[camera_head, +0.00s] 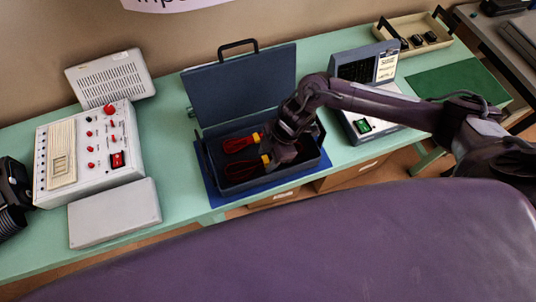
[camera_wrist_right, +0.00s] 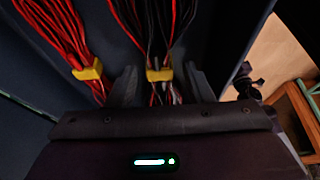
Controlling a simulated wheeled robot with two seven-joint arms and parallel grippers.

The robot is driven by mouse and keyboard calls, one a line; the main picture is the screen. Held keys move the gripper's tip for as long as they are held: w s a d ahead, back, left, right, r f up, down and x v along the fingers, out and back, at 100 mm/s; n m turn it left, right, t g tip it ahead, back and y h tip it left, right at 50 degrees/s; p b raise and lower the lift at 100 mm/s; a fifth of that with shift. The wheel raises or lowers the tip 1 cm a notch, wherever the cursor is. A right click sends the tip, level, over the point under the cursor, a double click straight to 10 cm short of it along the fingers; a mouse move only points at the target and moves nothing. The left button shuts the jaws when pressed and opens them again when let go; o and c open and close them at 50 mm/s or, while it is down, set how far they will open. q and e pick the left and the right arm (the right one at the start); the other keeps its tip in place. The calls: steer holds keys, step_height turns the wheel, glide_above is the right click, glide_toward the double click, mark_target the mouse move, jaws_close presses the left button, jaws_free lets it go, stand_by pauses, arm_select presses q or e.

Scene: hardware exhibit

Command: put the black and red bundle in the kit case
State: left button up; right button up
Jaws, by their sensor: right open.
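The blue kit case (camera_head: 208,163) stands on the bench with its lid (camera_head: 245,88) raised. My right gripper (camera_head: 272,157) is inside the case, open, with its fingers pointing down. In the right wrist view the black and red bundle (camera_wrist_right: 160,30), with a yellow tie, lies between the open fingers (camera_wrist_right: 160,85). A mostly red bundle (camera_wrist_right: 62,35), also yellow-tied, lies to its left. In the head view two bundles with red wires show in the case, an upper one (camera_head: 238,144) and a lower one (camera_head: 242,170). I cannot tell which is the black and red one.
A white control panel (camera_head: 120,175) and a grey box (camera_head: 115,212) stand left of the case. A blue-grey instrument (camera_head: 362,68) stands close to its right. A beige tray with black handles (camera_head: 415,50) and a green mat (camera_head: 455,85) lie farther right.

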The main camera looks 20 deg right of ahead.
steer(key=b+v, duration=0.1)
steer(key=v, duration=1.1)
steer(key=shift+f, duration=0.1)
